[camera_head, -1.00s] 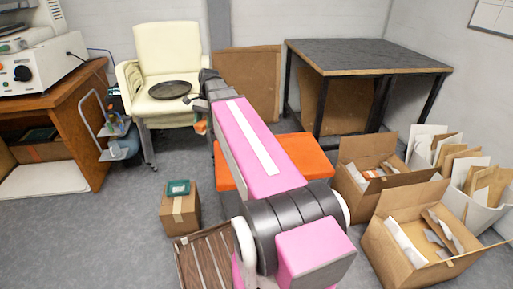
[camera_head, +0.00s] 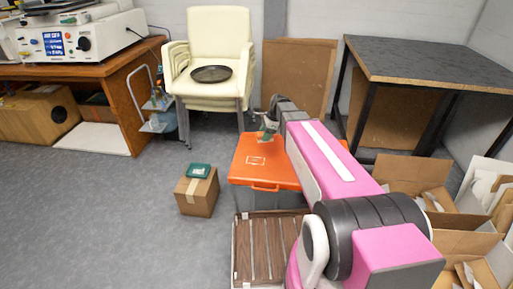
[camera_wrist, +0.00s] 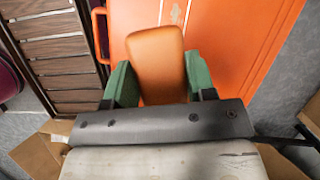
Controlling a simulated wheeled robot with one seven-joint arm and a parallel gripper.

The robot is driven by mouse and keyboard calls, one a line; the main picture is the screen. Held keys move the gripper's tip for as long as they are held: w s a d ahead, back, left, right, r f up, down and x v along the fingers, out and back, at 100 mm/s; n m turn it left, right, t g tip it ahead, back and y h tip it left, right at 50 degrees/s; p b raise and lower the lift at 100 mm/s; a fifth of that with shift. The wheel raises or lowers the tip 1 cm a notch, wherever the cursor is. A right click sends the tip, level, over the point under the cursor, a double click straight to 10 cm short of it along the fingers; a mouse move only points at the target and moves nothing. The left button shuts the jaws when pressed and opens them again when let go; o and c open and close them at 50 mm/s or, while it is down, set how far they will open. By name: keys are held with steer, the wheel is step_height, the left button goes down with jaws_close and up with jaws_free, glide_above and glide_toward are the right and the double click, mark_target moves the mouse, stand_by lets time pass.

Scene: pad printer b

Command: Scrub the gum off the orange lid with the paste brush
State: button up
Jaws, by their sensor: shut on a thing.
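In the wrist view, the green fingers of my gripper (camera_wrist: 158,85) are shut on an orange-brown block, which I take to be the paste brush (camera_wrist: 157,62). Its bristles are hidden, and I cannot tell whether it touches the lid. A pale outlined mark (camera_head: 256,161) shows on the lid. I cannot make out gum.
A slatted wooden pallet (camera_head: 243,250) lies in front of the lid. A small carton (camera_head: 197,194) with a green box (camera_head: 199,170) on it stands to the left. Open cartons (camera_head: 412,172) crowd the right. Stacked cream chairs (camera_head: 219,35) stand behind. Floor at left is clear.

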steer(key=a+f+m, duration=0.1)
steer(key=f, duration=0.2)
steer(key=w+a+f+m, duration=0.1)
steer(key=a+f, duration=0.1)
steer(key=f, duration=0.1)
steer(key=w+a+f+m+t, duration=0.1)
steer(key=f, duration=0.2)
steer(key=shift+a+f, duration=0.25)
steer(key=shift+a, duration=0.05)
steer(key=shift+f, duration=0.1)
steer(key=shift+f, duration=2.2)
steer(key=shift+f, duration=0.7)
steer(key=shift+w+d+r, duration=0.1)
steer(key=shift+w+d, duration=0.1)
steer(key=shift+w, duration=0.8)
